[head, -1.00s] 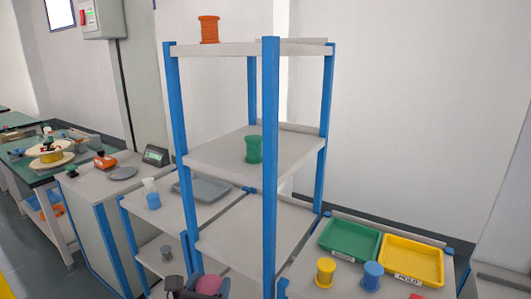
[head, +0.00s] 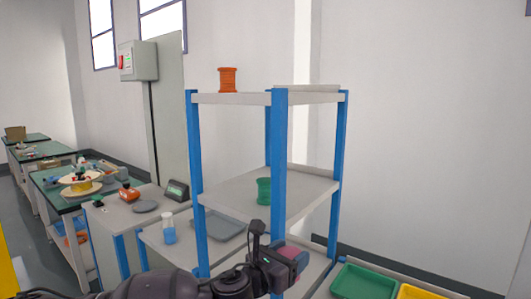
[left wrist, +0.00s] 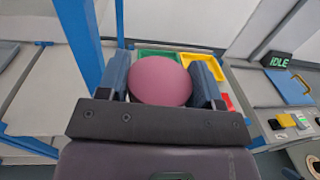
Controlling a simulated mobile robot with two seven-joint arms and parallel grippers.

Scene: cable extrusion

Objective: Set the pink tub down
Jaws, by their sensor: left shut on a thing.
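The pink tub (head: 291,252) is between the fingers of my left gripper (head: 282,264), in front of the lower part of the blue-posted rack. In the left wrist view the tub (left wrist: 160,80) shows as a round pink face with a finger on each side. The gripper is shut on it. In the head view the gripper hides part of the tub and of the rack's lower shelf (head: 318,262). I cannot tell whether the tub touches a shelf. My right gripper is not in view.
The rack holds an orange spool (head: 227,79) on its top shelf and a green spool (head: 264,191) on its middle shelf. A blue post (head: 279,150) stands close to my gripper. Green (head: 364,282) and yellow (head: 420,293) trays are at the lower right.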

